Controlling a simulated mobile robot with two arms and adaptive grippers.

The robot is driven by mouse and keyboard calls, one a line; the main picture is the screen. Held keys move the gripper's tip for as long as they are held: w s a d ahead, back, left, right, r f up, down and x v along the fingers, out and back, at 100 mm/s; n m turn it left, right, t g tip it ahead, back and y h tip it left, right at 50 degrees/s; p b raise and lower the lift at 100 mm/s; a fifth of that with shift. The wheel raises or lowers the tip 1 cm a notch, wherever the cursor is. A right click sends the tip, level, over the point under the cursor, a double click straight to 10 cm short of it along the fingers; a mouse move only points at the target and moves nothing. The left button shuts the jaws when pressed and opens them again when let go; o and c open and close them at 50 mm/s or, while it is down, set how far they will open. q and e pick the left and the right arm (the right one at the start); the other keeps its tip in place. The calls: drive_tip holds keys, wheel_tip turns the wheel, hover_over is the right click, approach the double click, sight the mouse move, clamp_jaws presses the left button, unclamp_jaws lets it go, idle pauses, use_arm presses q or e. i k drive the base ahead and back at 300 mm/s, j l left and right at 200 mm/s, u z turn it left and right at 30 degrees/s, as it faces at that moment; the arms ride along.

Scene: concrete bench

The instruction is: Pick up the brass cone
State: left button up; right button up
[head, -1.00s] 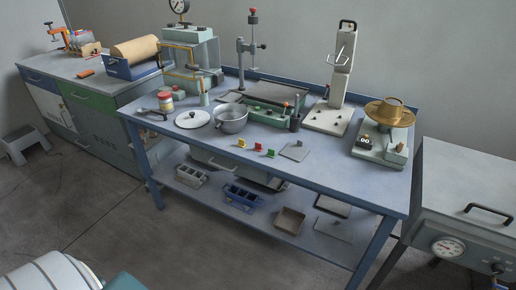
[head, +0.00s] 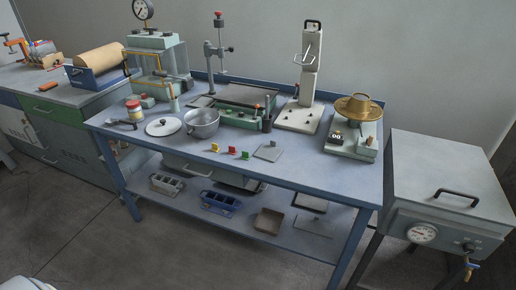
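The brass cone (head: 360,100) appears as a small raised brass shape on top of a wide round brass plate (head: 349,110). The plate is part of a pale green device (head: 352,144) at the right end of the blue bench. The cone and plate have nearly the same colour, so the line between them is hard to make out. Neither of my grippers is in view.
The blue bench (head: 310,178) also carries a tall white press (head: 301,112), a metal pot (head: 202,124), its lid (head: 163,127) and small coloured pieces. A grey oven-like box (head: 440,180) stands to the right.

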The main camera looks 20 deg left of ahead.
sight(356, 105)
drive_tip(key=i+l+z, duration=0.1)
drive_tip(key=i+l, duration=0.2)
drive_tip(key=i, duration=0.15)
drive_tip(key=i+l+z, duration=0.15)
drive_tip(key=i, duration=0.25)
